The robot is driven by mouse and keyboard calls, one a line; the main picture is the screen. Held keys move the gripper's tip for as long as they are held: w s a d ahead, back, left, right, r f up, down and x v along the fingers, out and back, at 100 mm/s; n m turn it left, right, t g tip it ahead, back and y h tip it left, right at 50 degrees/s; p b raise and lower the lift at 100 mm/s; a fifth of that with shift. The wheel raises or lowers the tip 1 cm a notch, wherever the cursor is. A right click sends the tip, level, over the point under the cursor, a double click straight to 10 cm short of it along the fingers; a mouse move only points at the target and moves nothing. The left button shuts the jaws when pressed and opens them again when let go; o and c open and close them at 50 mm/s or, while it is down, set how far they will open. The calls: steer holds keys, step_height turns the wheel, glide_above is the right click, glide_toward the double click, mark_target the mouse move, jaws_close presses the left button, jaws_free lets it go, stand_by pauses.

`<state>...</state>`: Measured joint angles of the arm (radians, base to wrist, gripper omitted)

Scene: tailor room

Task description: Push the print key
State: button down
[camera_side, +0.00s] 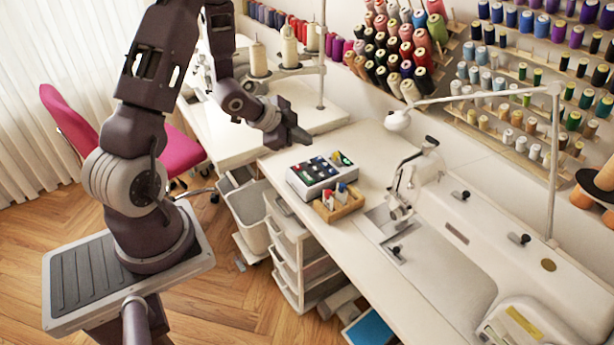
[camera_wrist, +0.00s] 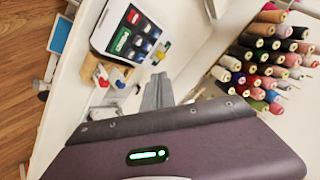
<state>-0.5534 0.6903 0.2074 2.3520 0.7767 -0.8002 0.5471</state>
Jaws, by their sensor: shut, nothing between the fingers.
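A pale key device (camera_side: 318,188) with several coloured keys on its dark top stands on the white table. It also shows in the wrist view (camera_wrist: 101,32), where red, green, white and blue keys can be made out. I cannot tell which key is the print key; the labels are too small to read. My gripper (camera_side: 308,140) is above the table, behind the device and apart from it. In the wrist view the grey fingers (camera_wrist: 158,82) are shut and empty, to the lower right of the device.
A wooden box (camera_side: 345,209) with small red, white and blue items sits right beside the device. A sewing machine (camera_side: 405,185) and a lamp arm (camera_side: 480,98) stand to the right. Thread spools (camera_wrist: 265,70) fill the wall rack. Bare white table (camera_side: 370,140) lies behind the device.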

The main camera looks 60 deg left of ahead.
steer(key=shift+f, duration=4.35)
steer(key=shift+f, duration=0.4)
steer(key=shift+f, duration=0.45)
steer(key=shift+r, duration=0.85)
steer(key=shift+r, duration=2.5)
